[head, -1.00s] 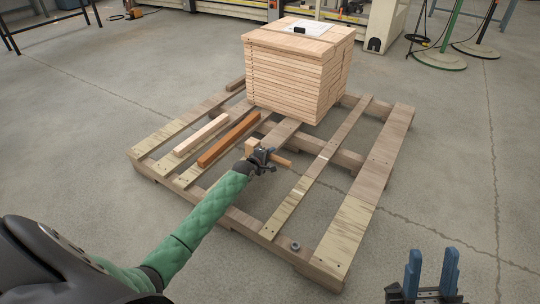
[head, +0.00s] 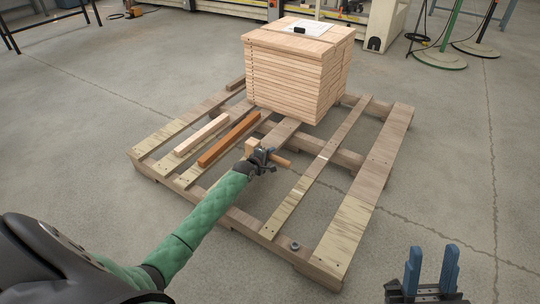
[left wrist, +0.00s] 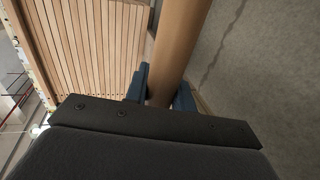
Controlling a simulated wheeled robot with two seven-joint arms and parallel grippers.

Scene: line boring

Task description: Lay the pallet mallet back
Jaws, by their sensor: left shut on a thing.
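The mallet (head: 283,161) has a light wooden head and a round wooden handle. My left gripper (head: 263,160) is shut on its handle, over the front middle of the wooden pallet (head: 345,222). In the left wrist view the mallet handle (left wrist: 180,50) stands between the blue fingers (left wrist: 160,85). Whether the mallet touches the pallet slats I cannot tell. My right gripper (head: 431,275) is at the lower right, its blue fingers apart and empty, over the floor.
A tall stack of boards (head: 295,75) with a paper and a small black object on top stands at the pallet's back. A pale bar (head: 201,134) and an orange-brown bar (head: 229,139) lie on the left slats. A metal nut (head: 295,246) lies at the front.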

